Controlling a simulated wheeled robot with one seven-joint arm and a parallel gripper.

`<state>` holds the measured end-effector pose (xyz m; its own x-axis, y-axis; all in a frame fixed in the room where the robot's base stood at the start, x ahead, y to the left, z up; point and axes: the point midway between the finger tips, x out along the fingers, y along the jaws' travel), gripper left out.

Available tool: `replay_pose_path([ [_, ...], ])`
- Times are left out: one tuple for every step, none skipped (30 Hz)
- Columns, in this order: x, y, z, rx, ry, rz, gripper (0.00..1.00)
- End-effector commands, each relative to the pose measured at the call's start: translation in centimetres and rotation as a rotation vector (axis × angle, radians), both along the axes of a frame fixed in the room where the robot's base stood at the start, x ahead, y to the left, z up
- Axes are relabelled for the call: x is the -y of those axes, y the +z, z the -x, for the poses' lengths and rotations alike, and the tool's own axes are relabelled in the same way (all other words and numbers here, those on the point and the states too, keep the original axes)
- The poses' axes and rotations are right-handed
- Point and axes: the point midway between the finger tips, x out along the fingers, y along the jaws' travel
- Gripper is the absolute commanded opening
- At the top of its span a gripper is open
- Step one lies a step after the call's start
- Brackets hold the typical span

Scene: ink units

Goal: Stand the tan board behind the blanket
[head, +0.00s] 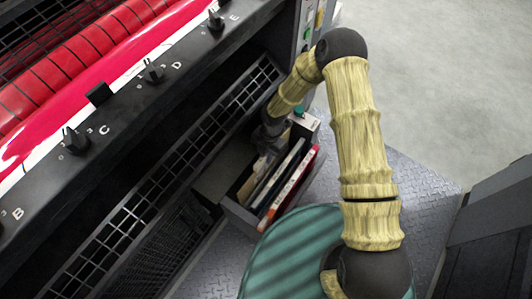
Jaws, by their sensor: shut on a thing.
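My gripper (268,141) is at the end of my arm, low over the back left of a grey open-topped box (238,213). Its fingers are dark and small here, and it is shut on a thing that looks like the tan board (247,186). The tan piece shows just below it, inside the box on the left; its upper part is hidden by the gripper. A thin dark blue and white slab (281,172) leans in the box to its right. A red and white slab (296,181) leans at the right wall. I cannot tell for sure which slab is the blanket.
A press with red rollers (75,62), a knob panel (98,94) and a wire guard (165,180) runs along the left, close to my gripper. A green ribbed round top (290,255) stands in front of the box. Open floor (430,90) lies at the upper right.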

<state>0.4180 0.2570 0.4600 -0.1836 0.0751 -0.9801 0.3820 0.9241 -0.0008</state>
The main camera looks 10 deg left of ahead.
Motion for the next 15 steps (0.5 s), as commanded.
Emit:
replay_pose_path([
  [0.0,-0.7,0.0,0.0,0.001,0.0,0.0],
  [-0.1,-1.0,0.0,0.0,0.002,0.0,0.0],
  [0.0,-1.3,0.0,0.0,0.002,0.0,0.0],
  [-0.1,-1.5,0.0,0.0,0.002,0.0,0.0],
  [-0.1,-1.8,0.0,0.0,0.002,0.0,0.0],
  [-0.1,-2.1,0.0,0.0,0.002,0.0,0.0],
  [-0.1,-2.3,0.0,0.0,0.002,0.0,0.0],
  [0.0,-2.4,0.0,0.0,0.002,0.0,0.0],
  [0.0,-2.6,0.0,0.0,0.002,0.0,0.0],
  [0.0,-2.8,0.0,0.0,0.001,0.0,0.0],
  [0.0,-2.9,0.0,0.0,0.001,0.0,0.0],
  [0.0,-2.9,0.0,0.0,0.001,0.0,0.0],
  [0.0,-3.0,0.0,0.0,0.001,0.0,0.0],
  [0.0,-3.0,0.0,0.0,0.0,0.0,0.0],
  [0.0,-3.0,0.0,0.0,0.0,0.0,0.0],
])
